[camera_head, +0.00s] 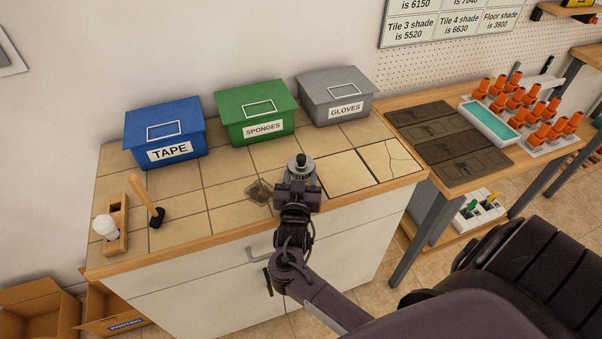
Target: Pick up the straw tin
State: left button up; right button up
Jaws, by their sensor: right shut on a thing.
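The straw tin (301,170) is a small grey can with a dark knob on top and a partly readable label. It is on or just above the tiled counter, near the front edge. I cannot tell whether it touches the tiles. My right gripper (299,190) is shut on the tin from the front, and the gripper hides the tin's lower part. My left gripper is not in view.
Blue TAPE (165,133), green SPONGES (257,113) and grey GLOVES (336,97) bins line the counter's back. Orange-topped items (545,132) stand on the side bench.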

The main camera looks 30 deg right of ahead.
jog(key=shift+r, duration=0.2)
notch_tip(320, 180, up, 19)
jog(key=b, duration=0.1)
jog(key=shift+r, duration=0.2)
dwell(1.1)
